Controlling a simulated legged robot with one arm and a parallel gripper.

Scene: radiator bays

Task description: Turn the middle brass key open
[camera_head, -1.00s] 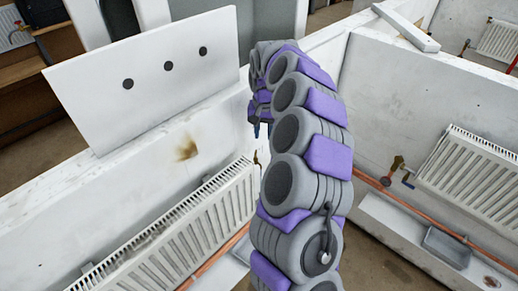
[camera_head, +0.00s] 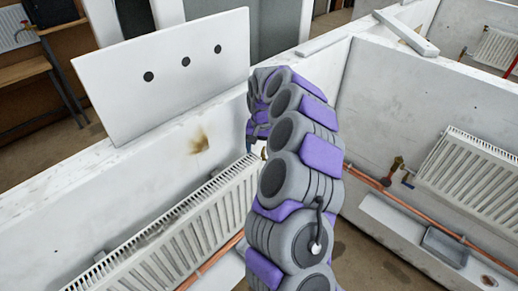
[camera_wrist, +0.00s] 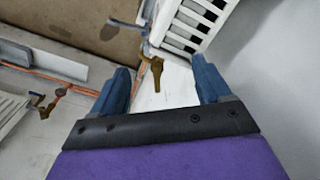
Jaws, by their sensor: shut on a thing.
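In the wrist view a brass key (camera_wrist: 156,72) on a valve stands between the two blue fingers of my gripper (camera_wrist: 162,85), beside the end of a white radiator. The fingers are shut on it, though their contact with the key is not clear. In the head view my gripper (camera_head: 256,137) is at the wall, beside the top corner of the left radiator (camera_head: 190,225); my arm hides most of it and the key. Another brass key (camera_head: 397,163) is on the right wall, out of my grip.
A white panel with three dark dots (camera_head: 185,61) stands on the left wall. The right radiator (camera_head: 470,178) hangs past the corner, with a copper pipe (camera_head: 430,222) and a grey tray (camera_head: 445,246) nearby. A loose white board (camera_head: 405,32) lies on the wall top.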

